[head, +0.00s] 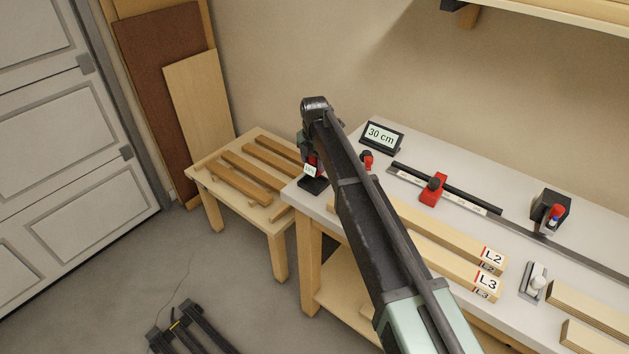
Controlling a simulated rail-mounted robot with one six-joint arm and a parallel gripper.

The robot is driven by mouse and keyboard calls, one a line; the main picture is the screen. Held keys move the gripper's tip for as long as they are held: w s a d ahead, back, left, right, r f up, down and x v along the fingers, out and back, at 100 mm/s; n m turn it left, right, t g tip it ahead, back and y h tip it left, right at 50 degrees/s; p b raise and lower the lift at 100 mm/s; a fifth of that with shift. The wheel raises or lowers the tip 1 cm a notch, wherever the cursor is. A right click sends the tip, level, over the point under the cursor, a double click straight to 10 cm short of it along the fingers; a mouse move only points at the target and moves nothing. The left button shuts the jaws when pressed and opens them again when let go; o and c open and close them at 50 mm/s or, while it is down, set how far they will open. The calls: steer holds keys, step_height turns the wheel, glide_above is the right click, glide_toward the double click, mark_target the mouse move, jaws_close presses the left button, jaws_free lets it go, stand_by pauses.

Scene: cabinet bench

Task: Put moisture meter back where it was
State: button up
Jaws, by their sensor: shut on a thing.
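My gripper (306,150) is at the left end of the bench, mostly hidden behind my arm. It is shut on the moisture meter (310,170), a small thing with red on it and a pale display, only partly in view. The meter is just above or touching a small black holder (313,185) at the bench's left corner; I cannot tell whether it is seated there.
The grey bench (396,179) bears a "30 cm" sign (381,136), a red-stopped ruler rail (433,189), beams labelled L2 (492,257) and L3 (486,282), and a black device (550,210). A low table (232,200) with wooden strips stands left.

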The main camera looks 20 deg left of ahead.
mark_target(315, 170)
step_height(315, 170, down, 5)
steer(key=b, duration=0.4)
steer(key=shift+r, duration=0.5)
steer(key=shift+f, duration=0.2)
steer(key=o, duration=1)
steer(key=shift+r, duration=0.15)
step_height(315, 170, up, 12)
steer(key=p, duration=1.2)
steer(key=shift+r, duration=0.25)
steer(key=shift+f, duration=0.15)
